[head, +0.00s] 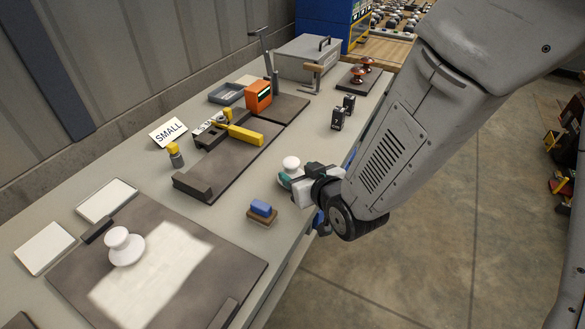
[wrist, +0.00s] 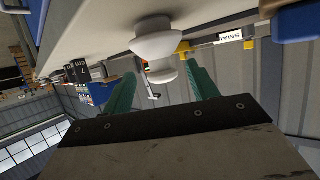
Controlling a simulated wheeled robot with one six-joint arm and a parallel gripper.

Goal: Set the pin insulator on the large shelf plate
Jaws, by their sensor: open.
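A white pin insulator (head: 291,163) stands on the grey bench top near its right edge. My gripper (head: 288,179) is open right beside it, and its near teal finger hides the lower part. In the wrist view the insulator (wrist: 158,47) shows between and just beyond the open teal fingertips (wrist: 161,69); I cannot tell whether they touch it. The larger dark plate (head: 80,262) lies at the lower left of the head view.
A blue and brown block (head: 262,211) sits between my gripper and the large plate. A smaller dark plate (head: 235,162) with a yellow tool lies behind, near a SMALL sign (head: 168,132). Two small black items (head: 338,119) stand farther along the bench. White cards (head: 107,201) lie behind the large plate.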

